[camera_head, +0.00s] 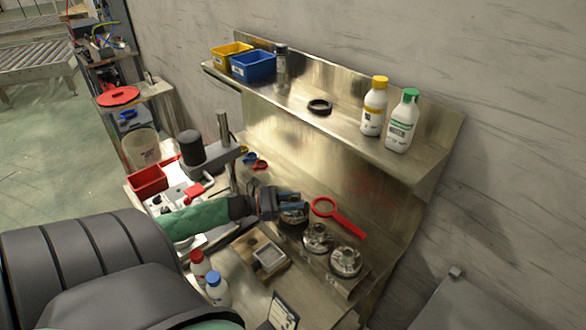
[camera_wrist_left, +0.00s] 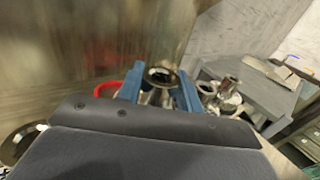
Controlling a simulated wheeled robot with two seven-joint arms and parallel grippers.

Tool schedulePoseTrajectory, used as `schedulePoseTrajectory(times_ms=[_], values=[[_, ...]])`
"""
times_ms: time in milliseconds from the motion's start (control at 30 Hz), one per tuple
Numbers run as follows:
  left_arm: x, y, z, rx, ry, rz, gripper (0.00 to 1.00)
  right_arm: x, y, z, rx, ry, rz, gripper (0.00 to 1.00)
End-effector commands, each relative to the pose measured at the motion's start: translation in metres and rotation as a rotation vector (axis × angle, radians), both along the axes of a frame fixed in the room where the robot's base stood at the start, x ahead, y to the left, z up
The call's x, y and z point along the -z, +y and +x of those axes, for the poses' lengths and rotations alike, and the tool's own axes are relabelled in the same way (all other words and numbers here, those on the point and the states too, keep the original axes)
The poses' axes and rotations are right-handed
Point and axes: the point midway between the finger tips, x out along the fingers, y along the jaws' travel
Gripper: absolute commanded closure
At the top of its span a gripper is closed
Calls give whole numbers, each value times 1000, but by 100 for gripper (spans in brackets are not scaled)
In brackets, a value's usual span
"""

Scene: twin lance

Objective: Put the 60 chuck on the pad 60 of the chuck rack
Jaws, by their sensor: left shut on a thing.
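My left gripper (camera_head: 292,204) comes in from the left and is shut on a round dark metal chuck (camera_head: 293,220). Its blue fingers (camera_wrist_left: 160,92) stand on either side of the chuck (camera_wrist_left: 161,75) in the left wrist view. The chuck is partly hidden by the fingers. It is at the left end of a row with two silver chucks, one in the middle (camera_head: 317,238) and one at the right (camera_head: 345,261). These two appear to sit on the chuck rack (camera_head: 342,287). I cannot tell whether the held chuck touches a pad, and no size marking is readable. My right gripper is not in view.
A red ring-ended wrench (camera_head: 338,217) lies behind the chucks. A tray with a square block (camera_head: 268,257) is in front. Red-capped (camera_head: 199,266) and blue-capped (camera_head: 217,289) bottles stand nearer. A steel shelf (camera_head: 345,124) overhangs the bench.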

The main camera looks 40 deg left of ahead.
Motion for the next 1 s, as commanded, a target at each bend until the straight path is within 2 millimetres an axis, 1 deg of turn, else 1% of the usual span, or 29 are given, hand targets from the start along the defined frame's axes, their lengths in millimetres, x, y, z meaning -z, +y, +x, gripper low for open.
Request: schedulePoseTrajectory(times_ms=[167, 300, 400, 533, 767, 900, 933, 1000], values=[[5, 3, 2, -1, -1, -1, 100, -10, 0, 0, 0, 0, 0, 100], [22, 3, 2, -3, 0, -2, 100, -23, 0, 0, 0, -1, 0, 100], [32, 3, 2, -2, -1, -1, 100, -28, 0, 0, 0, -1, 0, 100], [40, 2, 1, -1, 0, 0, 100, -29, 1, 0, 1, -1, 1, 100], [41, 2, 1, 0, -1, 1, 100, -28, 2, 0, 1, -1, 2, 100], [44, 2, 1, -1, -1, -1, 100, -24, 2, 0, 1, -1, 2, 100], [44, 2, 1, -1, 1, 1, 58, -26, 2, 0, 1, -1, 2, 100], [44, 2, 1, -1, 1, 1, 45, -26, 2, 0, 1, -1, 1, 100]])
